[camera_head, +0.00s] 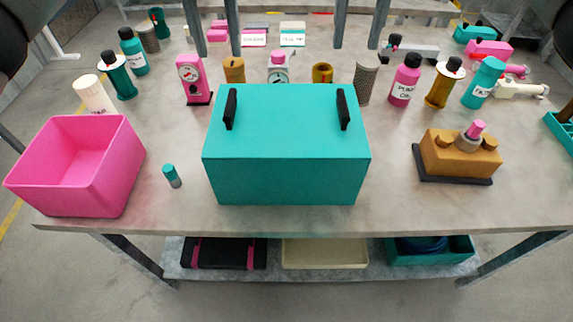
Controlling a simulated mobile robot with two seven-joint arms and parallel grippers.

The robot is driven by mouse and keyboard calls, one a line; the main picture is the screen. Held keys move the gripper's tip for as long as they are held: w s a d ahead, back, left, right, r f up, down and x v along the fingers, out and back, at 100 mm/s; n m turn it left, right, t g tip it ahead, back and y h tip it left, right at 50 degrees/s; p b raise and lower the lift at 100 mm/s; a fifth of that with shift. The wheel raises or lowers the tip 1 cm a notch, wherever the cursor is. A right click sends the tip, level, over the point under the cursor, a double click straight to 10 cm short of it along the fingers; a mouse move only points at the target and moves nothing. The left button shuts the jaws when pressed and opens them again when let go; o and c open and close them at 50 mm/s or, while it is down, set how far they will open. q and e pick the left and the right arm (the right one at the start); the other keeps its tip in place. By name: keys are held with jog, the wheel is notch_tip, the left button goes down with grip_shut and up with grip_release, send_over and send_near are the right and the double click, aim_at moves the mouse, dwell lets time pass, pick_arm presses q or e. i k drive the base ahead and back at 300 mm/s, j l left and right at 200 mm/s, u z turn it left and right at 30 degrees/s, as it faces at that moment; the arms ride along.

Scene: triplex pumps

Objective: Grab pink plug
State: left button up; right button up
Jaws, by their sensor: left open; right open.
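A pink plug (477,128) stands upright in a grey collar on top of an orange-brown pump block (455,157) at the right of the table. The block has a rounded knob on each side of the plug and sits on a dark base plate (452,180). Nothing covers the plug from this view. Neither of my grippers shows; only dark rounded shapes, which may be my arms, cut into the top left and top right corners.
A large teal box (285,150) with two black handles stands in the middle of the table (395,205). An open pink bin (70,185) and a small teal-topped cylinder (171,175) are left. Bottles, including a pink one (404,80), and gauges stand behind. Bare table surrounds the block.

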aim_at(478, 127)
jog(key=k, duration=1)
